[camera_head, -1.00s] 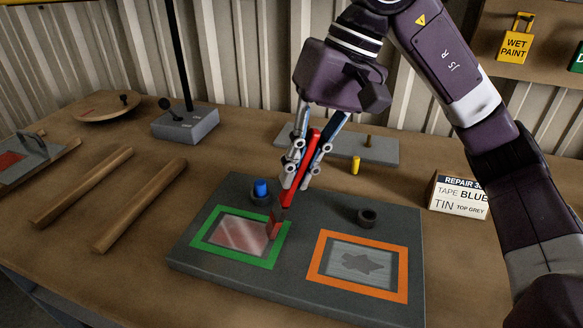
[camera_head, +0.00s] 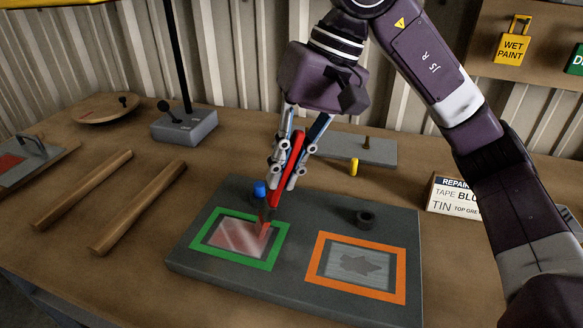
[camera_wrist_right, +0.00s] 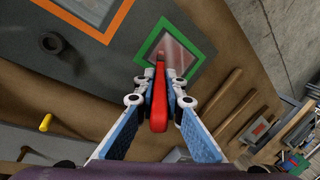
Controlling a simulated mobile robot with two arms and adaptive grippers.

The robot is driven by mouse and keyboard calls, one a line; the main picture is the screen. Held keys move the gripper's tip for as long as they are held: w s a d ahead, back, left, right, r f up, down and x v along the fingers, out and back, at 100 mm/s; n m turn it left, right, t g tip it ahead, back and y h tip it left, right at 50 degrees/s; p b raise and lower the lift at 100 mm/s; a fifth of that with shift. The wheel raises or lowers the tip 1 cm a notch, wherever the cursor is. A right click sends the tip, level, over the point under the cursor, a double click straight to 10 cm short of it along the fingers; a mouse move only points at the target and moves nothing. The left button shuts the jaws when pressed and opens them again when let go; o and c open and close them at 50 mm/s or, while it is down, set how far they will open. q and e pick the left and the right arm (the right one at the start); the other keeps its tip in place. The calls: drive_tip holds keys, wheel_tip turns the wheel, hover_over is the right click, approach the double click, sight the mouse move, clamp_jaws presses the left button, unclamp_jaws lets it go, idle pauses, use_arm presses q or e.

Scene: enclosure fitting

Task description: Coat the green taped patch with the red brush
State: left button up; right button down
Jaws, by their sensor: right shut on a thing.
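My right gripper (camera_head: 289,168) is shut on the red brush (camera_head: 281,186), which tilts down to the left. The brush tip is over the right part of the green taped patch (camera_head: 238,234), at or very near its surface. The patch inside the green tape (camera_head: 206,226) looks pinkish with pale streaks. In the right wrist view the red handle (camera_wrist_right: 159,98) sits between the fingers, pointing at the green frame (camera_wrist_right: 204,47). The brush tip is partly hidden there. My left gripper is not in view.
The dark panel (camera_head: 290,283) also bears an orange taped patch (camera_head: 361,264) with a grey splotch, a black ring (camera_head: 366,218) and a blue peg (camera_head: 259,189) close to the brush. A yellow peg (camera_head: 354,167) stands behind. Two wooden rods (camera_head: 140,207) lie left. A sign (camera_head: 455,196) stands right.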

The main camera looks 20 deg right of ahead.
drive_tip(key=shift+w+a, duration=0.4)
drive_tip(key=shift+a, duration=0.1)
drive_tip(key=shift+w+a+p, duration=0.35)
drive_tip(key=shift+w+a, duration=0.05)
drive_tip(key=shift+a, duration=0.2)
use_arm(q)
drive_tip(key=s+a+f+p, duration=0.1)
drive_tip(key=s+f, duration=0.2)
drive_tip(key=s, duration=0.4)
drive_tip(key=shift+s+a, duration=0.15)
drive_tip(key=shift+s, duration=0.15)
use_arm(e)
drive_tip(key=w+a, duration=0.1)
drive_tip(key=a, duration=0.1)
drive_tip(key=w+a, duration=0.2)
drive_tip(key=shift+f, duration=0.1)
use_arm(q)
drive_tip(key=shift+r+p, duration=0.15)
drive_tip(key=shift+p, duration=0.2)
